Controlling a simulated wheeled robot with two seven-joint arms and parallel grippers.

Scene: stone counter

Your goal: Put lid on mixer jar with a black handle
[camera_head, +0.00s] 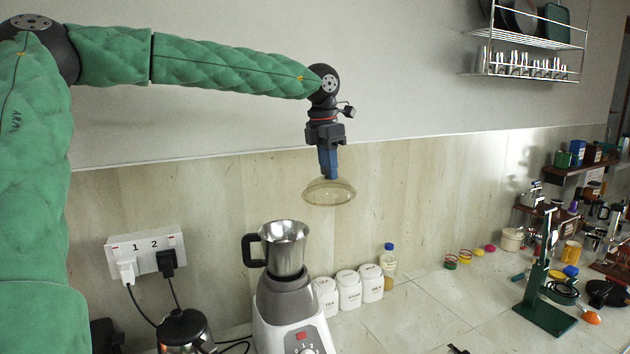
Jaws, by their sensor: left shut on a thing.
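My left gripper (328,172) points down, shut on a clear, yellowish round lid (329,194). The lid hangs in the air, roughly level, above and to the right of the mixer jar. The mixer jar (286,248) is a steel cup with a black handle (253,250) on its left side. It stands upright on a white and grey mixer base (290,318), and its top is open. The lid and jar are clearly apart. My right gripper is not in view.
White canisters (349,289) and a bottle with a blue cap (388,262) stand just right of the mixer. A kettle-like black pot (184,328) and a wall socket (146,250) are at left. A green stand (545,290) is at right. The counter's middle is mostly clear.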

